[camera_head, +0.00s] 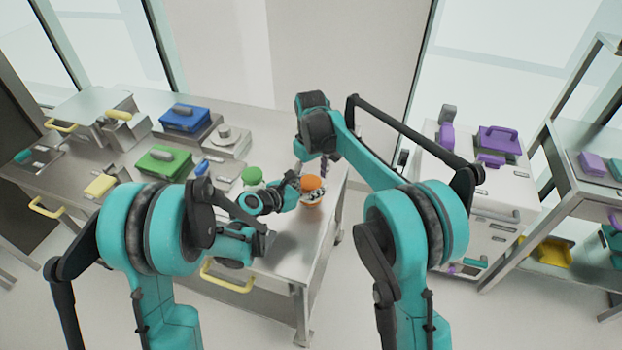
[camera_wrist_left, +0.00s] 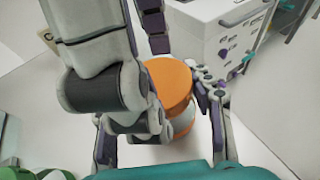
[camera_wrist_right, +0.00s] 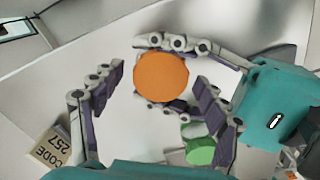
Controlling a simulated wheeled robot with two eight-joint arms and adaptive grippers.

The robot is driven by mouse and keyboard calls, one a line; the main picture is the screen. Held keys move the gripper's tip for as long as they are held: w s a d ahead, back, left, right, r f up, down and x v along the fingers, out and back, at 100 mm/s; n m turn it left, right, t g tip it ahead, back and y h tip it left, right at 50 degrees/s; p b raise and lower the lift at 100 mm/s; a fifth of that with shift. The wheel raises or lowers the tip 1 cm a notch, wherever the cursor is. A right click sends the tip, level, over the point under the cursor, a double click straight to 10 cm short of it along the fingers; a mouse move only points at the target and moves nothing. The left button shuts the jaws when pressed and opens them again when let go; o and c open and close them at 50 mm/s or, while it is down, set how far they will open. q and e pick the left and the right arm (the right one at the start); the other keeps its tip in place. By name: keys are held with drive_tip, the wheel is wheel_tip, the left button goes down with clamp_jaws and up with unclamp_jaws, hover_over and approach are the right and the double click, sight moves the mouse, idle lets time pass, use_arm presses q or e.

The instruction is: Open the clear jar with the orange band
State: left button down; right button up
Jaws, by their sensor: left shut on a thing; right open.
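The clear jar with the orange band (camera_head: 311,202) stands on the metal table near its right end, with an orange lid (camera_head: 312,183) on top. My left gripper (camera_head: 297,193) is shut on the jar from the left; in the left wrist view the fingers (camera_wrist_left: 185,110) close around it below the lid (camera_wrist_left: 168,84). My right gripper (camera_head: 325,165) comes down from above. In the right wrist view its open fingers (camera_wrist_right: 155,100) are spread to either side of the orange lid (camera_wrist_right: 161,76), apart from it. The jar's body is mostly hidden by the left fingers.
A green-lidded jar (camera_head: 252,176) stands left of my left gripper. A blue box (camera_head: 185,117), a green box (camera_head: 163,161) and a scale (camera_head: 225,138) are farther left on the table. A "CODE 257" block (camera_wrist_right: 52,146) lies near the jar. The table's right edge is close.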

drive_tip(key=shift+r, duration=2.25)
use_arm(q)
drive_tip(key=c, duration=0.6)
unclamp_jaws()
drive_tip(key=shift+o, duration=0.2)
